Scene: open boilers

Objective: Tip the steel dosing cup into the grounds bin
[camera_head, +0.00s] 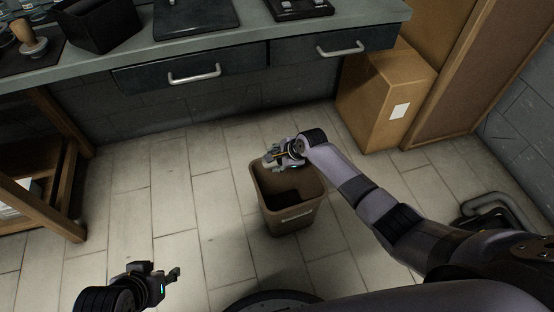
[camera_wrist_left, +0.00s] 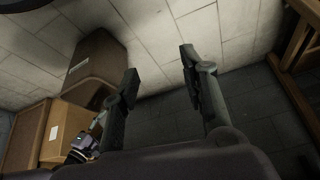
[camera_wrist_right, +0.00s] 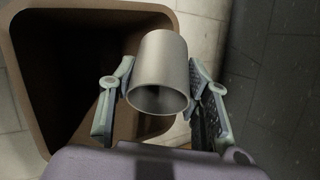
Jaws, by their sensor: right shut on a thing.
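The steel dosing cup (camera_wrist_right: 160,65) is held between the two fingers of my right gripper (camera_wrist_right: 160,85). In the right wrist view its open mouth faces the camera and the lower edge; the inside is dark and I cannot tell whether it holds grounds. The brown grounds bin (camera_head: 293,217) stands on the floor, and its rim and dark inside also show in the right wrist view (camera_wrist_right: 20,90). In the head view my right gripper (camera_head: 272,157) is above the bin's back rim. My left gripper (camera_head: 172,278) is open and empty, low at the left, with fingers apart in its wrist view (camera_wrist_left: 160,75).
A counter with two drawers (camera_head: 195,77) runs along the back. A tamper (camera_head: 30,38) and a black box (camera_head: 97,25) sit on it. Cardboard boxes (camera_head: 385,95) stand right of the bin. A wooden shelf (camera_head: 50,190) stands at left. The tiled floor around the bin is clear.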

